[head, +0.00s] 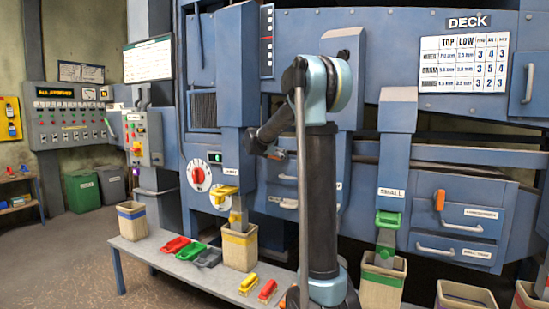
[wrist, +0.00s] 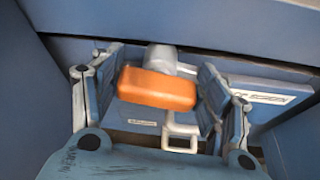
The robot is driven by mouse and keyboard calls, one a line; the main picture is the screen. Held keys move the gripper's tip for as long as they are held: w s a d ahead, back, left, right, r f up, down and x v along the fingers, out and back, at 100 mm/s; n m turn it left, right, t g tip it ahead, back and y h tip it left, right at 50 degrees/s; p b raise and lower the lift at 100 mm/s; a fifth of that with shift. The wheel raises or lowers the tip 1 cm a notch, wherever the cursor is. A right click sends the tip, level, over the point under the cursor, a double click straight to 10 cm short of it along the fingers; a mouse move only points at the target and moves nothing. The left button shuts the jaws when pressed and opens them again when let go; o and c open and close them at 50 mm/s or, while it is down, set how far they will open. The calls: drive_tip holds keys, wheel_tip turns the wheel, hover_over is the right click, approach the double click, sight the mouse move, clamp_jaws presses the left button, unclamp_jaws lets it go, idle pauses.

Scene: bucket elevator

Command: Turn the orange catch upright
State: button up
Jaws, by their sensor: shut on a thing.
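An orange catch (wrist: 158,88) lies crosswise, slightly tilted, between the two fingers of my gripper (wrist: 160,92) in the wrist view. The gripper is shut on it, the fingers at its left and right ends. A round grey pivot (wrist: 160,57) shows just behind the catch. In the head view my gripper (head: 277,153) is at the blue drawer fronts left of my arm column, and the catch it holds is hidden there. Another orange catch (head: 439,200) stands upright on a drawer front farther right.
A pale handle (wrist: 181,140) sits close below the held catch, and a blue ledge (wrist: 200,45) runs above it. A bench (head: 165,262) with buckets and coloured scoops stands at the lower left. A chute with a green gate (head: 388,219) is right of my arm.

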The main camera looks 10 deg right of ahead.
drive_tip(key=m, duration=0.1)
drive_tip(key=m+t+y, duration=0.1)
drive_tip(key=m, duration=0.1)
drive_tip(key=shift+d+f+t+y, duration=0.1)
drive_tip(key=shift+d+t+y, duration=0.1)
drive_tip(key=shift+t+y, duration=0.1)
drive_tip(key=m+t+y, duration=0.1)
drive_tip(key=m, duration=0.1)
drive_tip(key=shift+d+f+m, duration=0.1)
drive_tip(key=shift+m, duration=0.2)
drive_tip(key=m+t, duration=0.1)
drive_tip(key=m, duration=0.2)
drive_tip(key=shift+f+t+y, duration=0.2)
drive_tip(key=shift+t+y, duration=0.1)
drive_tip(key=shift+t, duration=0.1)
drive_tip(key=shift+s+d+f+m+t, duration=0.1)
drive_tip(key=shift+m+t, duration=0.25)
drive_tip(key=shift+m, duration=0.55)
drive_tip(key=shift+d+f+m+t, duration=0.1)
drive_tip(key=shift+m+t, duration=0.25)
drive_tip(key=shift+m, duration=0.55)
drive_tip(key=shift+a, duration=0.1)
drive_tip(key=shift+o, duration=0.2)
drive_tip(key=o, duration=1)
